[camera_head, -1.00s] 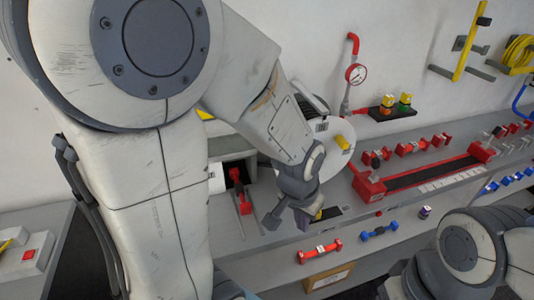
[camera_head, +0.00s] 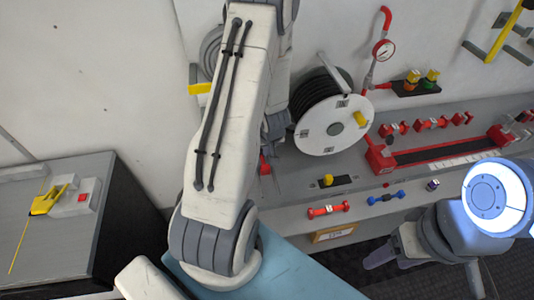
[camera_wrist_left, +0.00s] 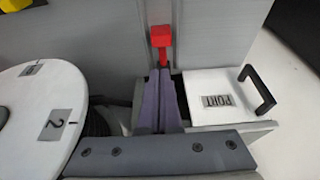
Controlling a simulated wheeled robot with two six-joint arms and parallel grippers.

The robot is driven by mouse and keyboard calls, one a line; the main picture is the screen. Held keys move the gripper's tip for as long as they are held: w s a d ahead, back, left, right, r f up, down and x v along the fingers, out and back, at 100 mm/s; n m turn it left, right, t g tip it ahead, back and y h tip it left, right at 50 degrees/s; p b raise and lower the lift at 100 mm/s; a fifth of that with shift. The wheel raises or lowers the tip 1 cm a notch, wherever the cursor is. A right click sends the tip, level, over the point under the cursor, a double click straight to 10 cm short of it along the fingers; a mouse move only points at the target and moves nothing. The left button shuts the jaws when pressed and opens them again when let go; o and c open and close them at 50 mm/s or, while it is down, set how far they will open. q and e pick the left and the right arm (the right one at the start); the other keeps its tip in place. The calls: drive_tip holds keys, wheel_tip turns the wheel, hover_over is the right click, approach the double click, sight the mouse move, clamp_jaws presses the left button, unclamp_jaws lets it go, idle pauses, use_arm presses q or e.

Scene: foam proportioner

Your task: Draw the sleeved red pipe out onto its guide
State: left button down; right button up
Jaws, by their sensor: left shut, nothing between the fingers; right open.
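The red pipe is mostly hidden behind my left arm in the head view, where only a small red part (camera_head: 264,165) shows on the counter. In the left wrist view its red block-shaped end (camera_wrist_left: 161,36) lies just beyond my left fingertips. My left gripper (camera_wrist_left: 160,75) is shut and empty, its purple-grey fingers side by side and pointing toward the red part. Whether they touch it I cannot tell. The sleeve and most of the guide are hidden. My right gripper (camera_head: 382,255) is open, low at the right, away from the pipe.
A white box labelled PORT (camera_wrist_left: 225,100) with a black handle stands right of my left fingers. A white-faced hose reel (camera_head: 332,127) stands close on the left in the wrist view. Red (camera_head: 328,210) and blue (camera_head: 386,197) dumbbell-shaped parts lie along the front ledge.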

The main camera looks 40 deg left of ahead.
sight(265, 170)
use_arm(q)
drive_tip(key=x, duration=0.9)
drive_tip(key=shift+d, duration=0.15)
